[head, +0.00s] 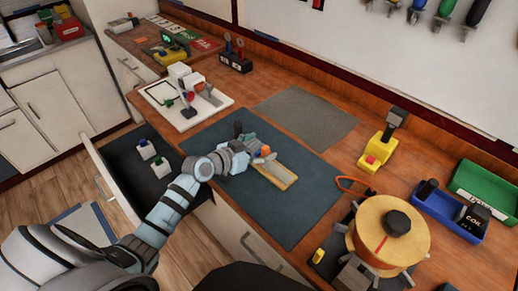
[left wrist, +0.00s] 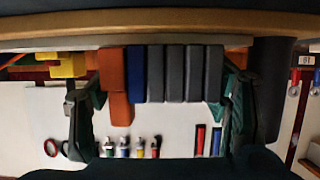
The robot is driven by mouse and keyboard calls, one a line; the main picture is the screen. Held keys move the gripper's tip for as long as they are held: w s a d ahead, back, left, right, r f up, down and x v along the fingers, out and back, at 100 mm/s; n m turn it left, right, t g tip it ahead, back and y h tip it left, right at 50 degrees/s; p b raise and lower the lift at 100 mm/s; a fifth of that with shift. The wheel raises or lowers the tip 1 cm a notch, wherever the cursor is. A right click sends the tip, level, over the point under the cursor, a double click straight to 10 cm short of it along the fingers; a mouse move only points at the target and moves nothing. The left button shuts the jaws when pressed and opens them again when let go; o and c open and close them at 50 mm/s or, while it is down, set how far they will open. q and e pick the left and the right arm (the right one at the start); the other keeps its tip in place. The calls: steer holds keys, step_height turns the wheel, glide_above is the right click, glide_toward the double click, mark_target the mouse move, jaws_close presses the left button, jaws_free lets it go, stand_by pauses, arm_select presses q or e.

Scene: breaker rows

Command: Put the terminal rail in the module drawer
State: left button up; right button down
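The terminal rail (left wrist: 178,73), a row of orange, blue and grey blocks, shows between my left fingers in the left wrist view. In the head view it is mostly hidden by my left gripper (head: 254,146), over the dark blue mat (head: 290,218). The left fingers stand wide apart, one at each end of the row; I cannot tell whether they touch it. The left gripper (left wrist: 160,110) looks open. The module drawer (head: 122,148) is pulled out at the left, with two small white modules (head: 154,158) inside. My right gripper is not in view.
A wooden strip (head: 280,176) lies on the mat beside the gripper. A white tray (head: 165,118) with parts stands behind the drawer. A yellow tool (head: 375,155), a large orange reel (head: 370,240) and blue and green bins (head: 485,185) stand to the right. A grey mat (head: 305,118) is clear.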

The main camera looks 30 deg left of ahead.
arm_select(q)
steer(key=shift+o, duration=1)
steer(key=shift+r, duration=0.1)
